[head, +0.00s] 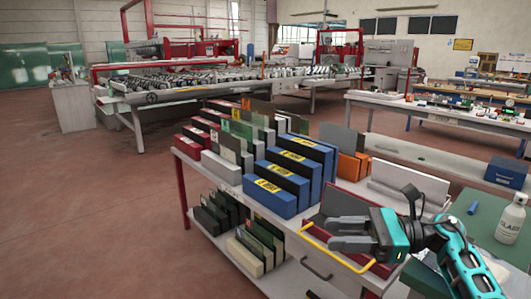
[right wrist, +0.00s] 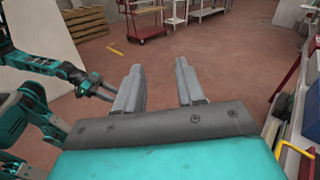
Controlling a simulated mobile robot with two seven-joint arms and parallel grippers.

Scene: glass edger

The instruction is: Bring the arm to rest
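My right gripper (head: 335,234) shows at the lower right of the head view, in front of the shelf cart and near its yellow handle. In the right wrist view its two grey fingers (right wrist: 160,80) stand apart with nothing between them, so it is open and empty. My left gripper (right wrist: 107,90) is out of the head view. It shows at the left of the right wrist view, its two small dark fingers apart and no object in them.
The shelf cart (head: 222,239) holds several blue, red and dark blocks. A yellow handle (head: 333,255) is close to my right gripper. A green-topped table (head: 485,223) with a white bottle (head: 511,218) stands at right. Open floor (head: 85,220) lies left. A red trolley (right wrist: 145,25) stands farther off.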

